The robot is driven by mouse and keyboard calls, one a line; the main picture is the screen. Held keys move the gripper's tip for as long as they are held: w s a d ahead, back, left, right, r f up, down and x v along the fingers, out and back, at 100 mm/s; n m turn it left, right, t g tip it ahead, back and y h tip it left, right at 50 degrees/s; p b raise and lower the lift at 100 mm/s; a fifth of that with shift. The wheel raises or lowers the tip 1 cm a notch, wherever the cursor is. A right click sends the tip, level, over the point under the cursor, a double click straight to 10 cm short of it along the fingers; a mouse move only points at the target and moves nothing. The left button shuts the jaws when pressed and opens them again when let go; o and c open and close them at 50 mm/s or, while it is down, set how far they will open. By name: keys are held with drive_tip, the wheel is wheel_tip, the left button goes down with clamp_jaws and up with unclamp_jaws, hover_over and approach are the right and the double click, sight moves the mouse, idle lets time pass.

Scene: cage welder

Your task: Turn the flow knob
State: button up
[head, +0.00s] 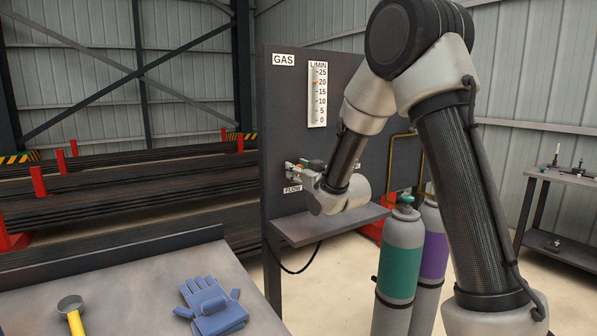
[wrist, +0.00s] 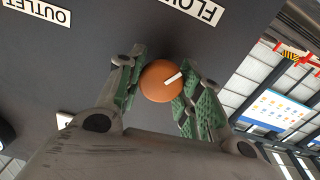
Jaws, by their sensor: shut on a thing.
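The flow knob (wrist: 157,84) is round and orange with a white pointer line, and sits between my gripper's two green-padded fingers in the wrist view. My gripper (wrist: 160,88) is shut on it, one finger at each side. The pointer line slants to the upper right in that view. In the head view my gripper (head: 301,171) is at the grey gas panel (head: 285,120), just above the FLOW label (head: 292,189), and mostly hides the knob. The L/MIN gauge (head: 317,95) above has an orange mark near 20.
A shelf (head: 315,228) juts out below my gripper. Gas cylinders (head: 401,250) stand right of the panel. A bench (head: 150,280) at lower left holds a blue glove (head: 211,306) and a yellow-handled tool (head: 74,314). An OUTLET label (wrist: 42,12) shows in the wrist view.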

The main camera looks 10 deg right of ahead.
drive_tip(key=n, duration=0.4)
drive_tip(key=shift+a+n, duration=0.1)
drive_tip(key=shift+n, duration=0.3)
drive_tip(key=shift+f+n, duration=0.1)
drive_tip(key=shift+n, duration=2.2)
drive_tip(key=o, duration=1)
drive_tip(key=shift+s, duration=0.1)
drive_tip(key=v, duration=0.7)
drive_tip(key=shift+s, duration=0.2)
